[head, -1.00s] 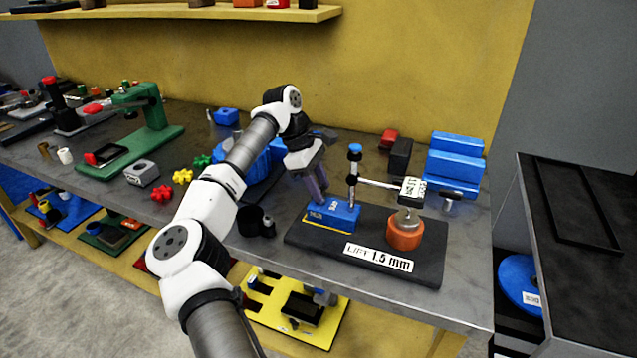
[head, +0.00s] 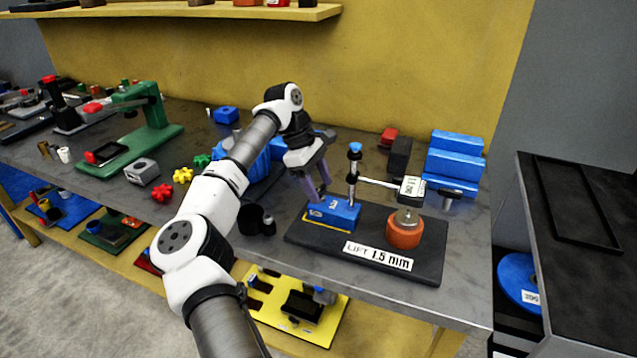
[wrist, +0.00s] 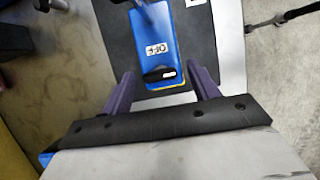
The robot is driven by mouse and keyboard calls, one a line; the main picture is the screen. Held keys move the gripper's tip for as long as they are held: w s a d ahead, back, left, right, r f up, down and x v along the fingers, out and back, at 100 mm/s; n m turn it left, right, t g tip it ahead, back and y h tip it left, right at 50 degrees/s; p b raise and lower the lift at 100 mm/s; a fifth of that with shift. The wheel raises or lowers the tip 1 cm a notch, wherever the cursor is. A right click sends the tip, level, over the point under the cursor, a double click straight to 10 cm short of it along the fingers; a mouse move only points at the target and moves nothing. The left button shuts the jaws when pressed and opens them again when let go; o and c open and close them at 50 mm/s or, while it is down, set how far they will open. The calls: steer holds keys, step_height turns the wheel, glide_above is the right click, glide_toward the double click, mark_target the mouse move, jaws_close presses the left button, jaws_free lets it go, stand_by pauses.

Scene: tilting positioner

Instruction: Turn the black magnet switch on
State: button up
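The blue magnet base (head: 332,213) stands on a black plate with a post and a side arm. In the wrist view its face (wrist: 170,22) carries a white label reading OFF, and the black switch (wrist: 158,75) is a short dark bar with a small white mark at the near end. My gripper (wrist: 161,71) is open and empty. Its two purple fingers are on either side of the switch in the picture, with a gap on each side; the height between them is unclear. In the head view my gripper (head: 316,190) is just above the base's left end.
The black plate (head: 300,232) bears a LIFT 1.5 mm label. The post (head: 353,175) rises close to my fingers, and its arm reaches to a dial over an orange cylinder (head: 404,233). Blue blocks (head: 455,160) stand behind. A black cup-like piece (head: 252,219) is left of the plate.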

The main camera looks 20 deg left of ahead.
steer(key=v, duration=1.3)
steer(key=shift+a+r, duration=0.15)
steer(key=shift+r, duration=0.2)
steer(key=shift+f, duration=0.1)
